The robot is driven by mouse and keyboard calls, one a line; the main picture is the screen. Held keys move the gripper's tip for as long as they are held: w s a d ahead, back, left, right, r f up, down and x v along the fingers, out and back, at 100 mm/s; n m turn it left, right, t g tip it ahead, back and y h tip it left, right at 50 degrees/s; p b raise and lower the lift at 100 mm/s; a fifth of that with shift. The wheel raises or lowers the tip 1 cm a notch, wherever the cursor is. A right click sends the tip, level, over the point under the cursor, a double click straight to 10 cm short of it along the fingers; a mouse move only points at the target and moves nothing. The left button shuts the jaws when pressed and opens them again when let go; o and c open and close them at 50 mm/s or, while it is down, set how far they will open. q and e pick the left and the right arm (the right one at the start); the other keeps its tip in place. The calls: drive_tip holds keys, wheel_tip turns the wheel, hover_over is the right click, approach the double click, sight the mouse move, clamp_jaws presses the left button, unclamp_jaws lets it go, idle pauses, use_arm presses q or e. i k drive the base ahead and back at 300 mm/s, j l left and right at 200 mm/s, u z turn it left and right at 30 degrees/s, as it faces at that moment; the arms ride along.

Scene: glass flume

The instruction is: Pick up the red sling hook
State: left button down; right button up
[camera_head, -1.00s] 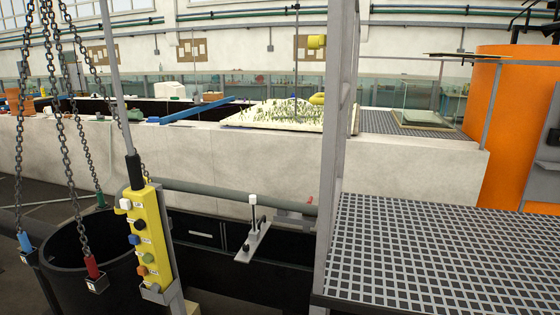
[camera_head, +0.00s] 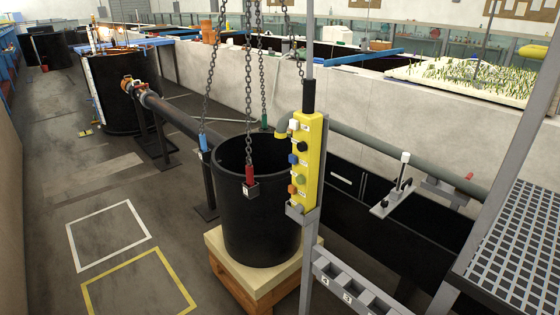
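The red sling hook (camera_head: 250,174) hangs at the end of a dark chain, in front of the near wall of a black open-topped tub (camera_head: 258,225). A small dark block with a pale label is at its lower end. A blue hook (camera_head: 203,143) hangs to its left at the tub's rim, and a green hook (camera_head: 264,120) hangs behind the tub. Whether the red hook is fastened to the tub cannot be told. Neither of my grippers is in view.
A yellow button pendant (camera_head: 308,160) on a grey post stands just right of the tub. The tub rests on a wooden block (camera_head: 262,283). Floor squares, white (camera_head: 108,236) and yellow (camera_head: 140,285), lie in open floor at left. A grated platform (camera_head: 520,245) is at right.

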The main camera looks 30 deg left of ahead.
sight(250, 167)
drive_tip(key=u, duration=1.1)
drive_tip(key=i+j+z, duration=0.1)
drive_tip(key=i+j, duration=0.15)
drive_tip(key=i+j+z, duration=0.1)
drive_tip(key=i+j, duration=0.2)
drive_tip(key=j, duration=0.15)
drive_tip(key=i+j+z, duration=0.1)
drive_tip(key=i+j, duration=0.15)
drive_tip(key=j, duration=0.15)
drive_tip(key=i+j+z, duration=0.1)
drive_tip(key=j, duration=0.3)
drive_tip(key=i+j+z, duration=0.1)
drive_tip(key=i+j, duration=0.25)
drive_tip(key=j, duration=0.1)
